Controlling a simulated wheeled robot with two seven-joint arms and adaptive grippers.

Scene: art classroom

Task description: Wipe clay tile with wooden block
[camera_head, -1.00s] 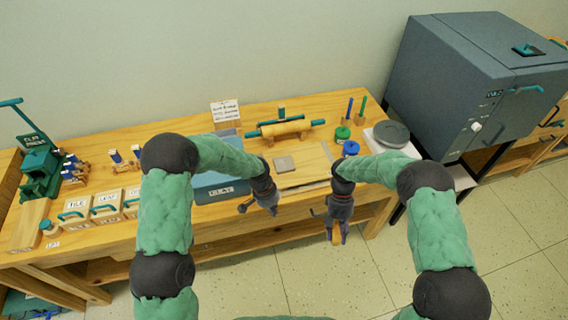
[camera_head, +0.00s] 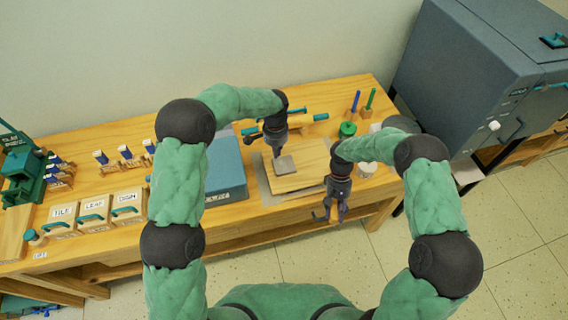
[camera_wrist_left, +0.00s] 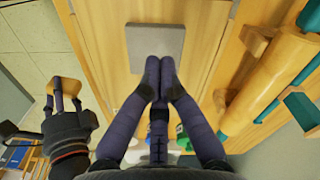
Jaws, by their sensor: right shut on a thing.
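The clay tile (camera_head: 284,165) is a small grey square lying flat on a wooden board (camera_head: 309,159) on the table. It also shows in the left wrist view (camera_wrist_left: 155,42). My left gripper (camera_head: 276,151) points down at the tile's far edge; in the left wrist view its fingertips (camera_wrist_left: 160,62) are together at that edge, with nothing seen between them. Whether they touch the tile I cannot tell. My right gripper (camera_head: 329,214) hangs in front of the table edge. In the left wrist view it is shut on the wooden block (camera_wrist_left: 66,86), off to the side of the tile.
A blue box (camera_head: 226,168) stands left of the board. A rolling pin with teal handles (camera_head: 300,122) lies behind it. A green pot (camera_head: 348,129) and a white cup (camera_head: 368,169) are at the right. Labelled wooden boxes (camera_head: 92,212) stand at the left.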

